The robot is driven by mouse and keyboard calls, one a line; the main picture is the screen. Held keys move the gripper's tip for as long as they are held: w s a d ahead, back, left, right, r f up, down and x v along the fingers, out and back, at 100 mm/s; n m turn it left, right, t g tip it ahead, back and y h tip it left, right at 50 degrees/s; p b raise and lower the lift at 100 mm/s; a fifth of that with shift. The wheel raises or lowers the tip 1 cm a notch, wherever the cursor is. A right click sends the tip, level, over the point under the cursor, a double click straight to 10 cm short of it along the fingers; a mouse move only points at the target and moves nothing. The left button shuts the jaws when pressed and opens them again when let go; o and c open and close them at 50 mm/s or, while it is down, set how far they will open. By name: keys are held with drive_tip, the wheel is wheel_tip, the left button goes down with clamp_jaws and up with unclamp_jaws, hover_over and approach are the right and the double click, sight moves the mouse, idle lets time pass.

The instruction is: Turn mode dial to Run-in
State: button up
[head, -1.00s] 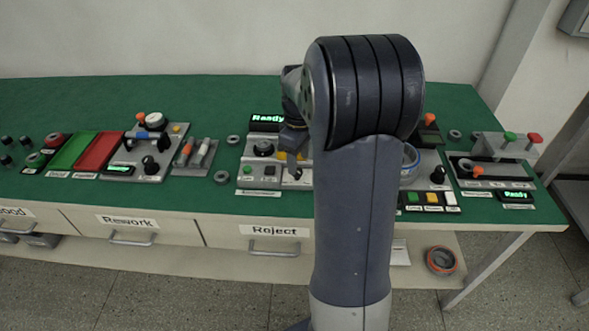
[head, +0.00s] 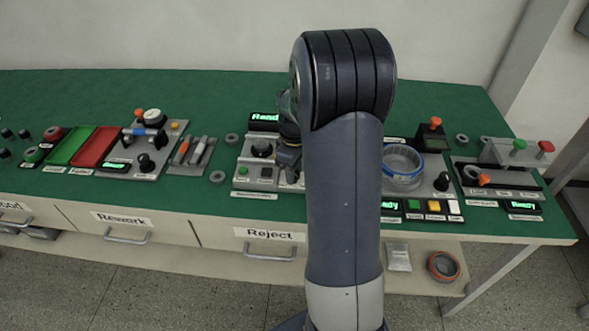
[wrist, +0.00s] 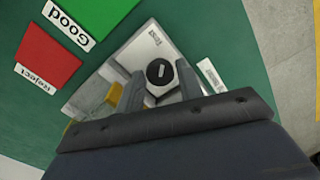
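In the wrist view a round black dial (wrist: 160,71) with a pale mark across its top stands on a light grey-white panel (wrist: 140,50). My gripper (wrist: 158,79) is open, with one finger on each side of the dial and a small gap apparent at both sides. I cannot tell whether the fingertips are down at the dial's height. Small lettering on the panel above the dial is too small to read. In the head view my arm hides most of the gripper (head: 290,160) and the panel under it.
In the wrist view a red patch (wrist: 45,52) and a green patch lie left of the panel, beside labels Reject and Good. A yellow-orange part (wrist: 112,96) is near the left finger. In the head view a glass-like bowl (head: 402,168) stands right of my arm.

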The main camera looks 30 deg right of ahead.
drive_tip(key=c, duration=0.6)
drive_tip(key=m, duration=0.7)
drive_tip(key=shift+m+p, duration=0.3)
drive_tip(key=shift+p, duration=0.05)
drive_tip(key=m, duration=0.4)
drive_tip(key=shift+m, duration=2.1)
